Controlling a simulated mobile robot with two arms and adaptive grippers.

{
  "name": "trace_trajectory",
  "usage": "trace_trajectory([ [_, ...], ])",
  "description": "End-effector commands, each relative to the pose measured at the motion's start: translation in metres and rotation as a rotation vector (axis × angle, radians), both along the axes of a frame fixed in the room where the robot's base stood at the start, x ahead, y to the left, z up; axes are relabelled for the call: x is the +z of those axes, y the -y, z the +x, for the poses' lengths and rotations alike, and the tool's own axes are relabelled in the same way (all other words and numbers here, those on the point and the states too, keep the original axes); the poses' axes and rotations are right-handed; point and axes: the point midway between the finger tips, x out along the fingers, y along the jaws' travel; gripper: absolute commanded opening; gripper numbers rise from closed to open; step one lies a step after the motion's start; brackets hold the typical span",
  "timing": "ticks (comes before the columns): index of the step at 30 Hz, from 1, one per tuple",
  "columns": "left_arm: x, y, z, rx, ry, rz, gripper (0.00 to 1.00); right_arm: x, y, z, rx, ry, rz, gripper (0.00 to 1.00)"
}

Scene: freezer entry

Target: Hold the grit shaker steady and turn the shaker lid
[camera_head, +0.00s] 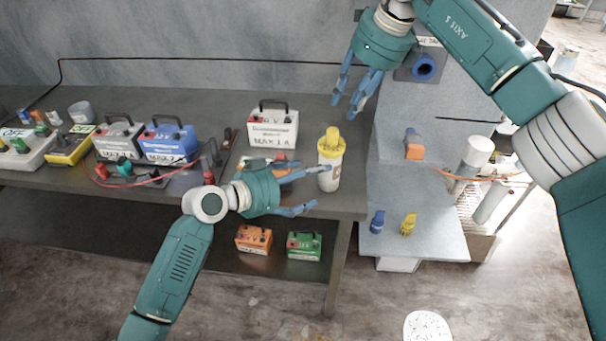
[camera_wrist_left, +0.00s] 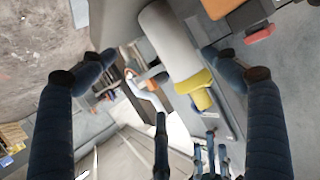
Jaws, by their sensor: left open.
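The grit shaker (camera_head: 329,177) is a white bottle standing upright near the right end of the grey bench. Its yellow shaker lid (camera_head: 331,143) has a narrow knob on top. My left gripper (camera_head: 316,188) is open, its fingers reaching toward the shaker from the left; I cannot tell whether they touch it. In the left wrist view the white shaker body (camera_wrist_left: 168,40) and yellow lid (camera_wrist_left: 195,82) show between the spread fingers. My right gripper (camera_head: 350,103) hangs above and slightly right of the lid, fingers apart and empty.
A white battery-like box (camera_head: 273,128) stands behind my left gripper. More boxes, a blue one (camera_head: 170,144) among them, and red cables crowd the bench's left. Orange (camera_head: 254,239) and green (camera_head: 304,245) boxes sit on the lower shelf. A grey stepped stand (camera_head: 410,190) borders the right.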

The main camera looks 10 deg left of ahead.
Motion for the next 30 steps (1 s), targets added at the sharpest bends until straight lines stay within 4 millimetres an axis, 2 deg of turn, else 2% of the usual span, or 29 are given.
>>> trace_trajectory([
  [2,0.004,-0.009,0.006,0.021,-0.012,-0.015,0.88,0.000,0.000,0.000,0.000,0.000,0.000,0.31],
  [5,0.004,-0.010,0.012,0.032,-0.021,-0.024,0.88,0.000,0.000,0.000,0.000,0.000,0.000,0.31],
  [21,-0.025,0.047,0.069,0.033,-0.023,-0.025,0.88,0.000,0.000,0.000,0.000,0.000,0.000,0.31],
  [30,-0.032,0.058,0.080,0.033,-0.020,-0.021,0.88,0.000,0.000,0.000,0.000,0.000,0.000,0.31],
])
